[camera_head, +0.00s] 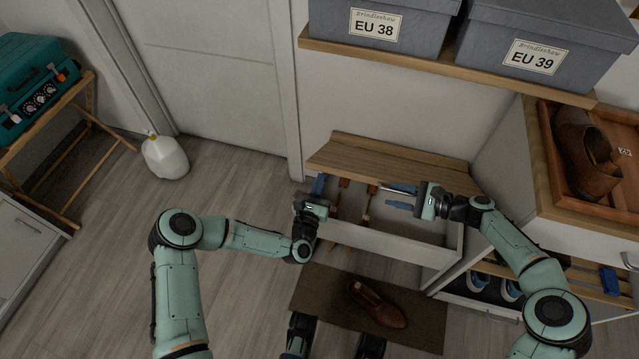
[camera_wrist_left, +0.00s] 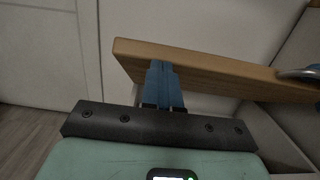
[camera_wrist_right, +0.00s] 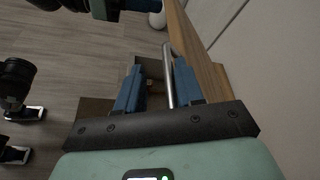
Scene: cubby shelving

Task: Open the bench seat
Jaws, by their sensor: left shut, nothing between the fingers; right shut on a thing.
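A metal bar handle (camera_wrist_right: 168,75) is at the lid's edge and also shows in the left wrist view (camera_wrist_left: 300,73). My right gripper (camera_head: 402,196) is shut on the handle, its blue fingers on either side of the bar. My left gripper (camera_head: 318,184) is shut and empty at the lid's left end. Its fingertips (camera_wrist_left: 162,70) overlap the lid's edge in view; contact is unclear.
Several brown-handled items (camera_head: 370,190) are inside the box. A brown shoe (camera_head: 376,304) lies on a dark mat (camera_head: 418,328) in front. A cabinet with a tray (camera_head: 546,135) stands at right, and a shelf (camera_head: 440,70) with grey boxes hangs above. The floor at left is open around a white jug (camera_head: 165,157).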

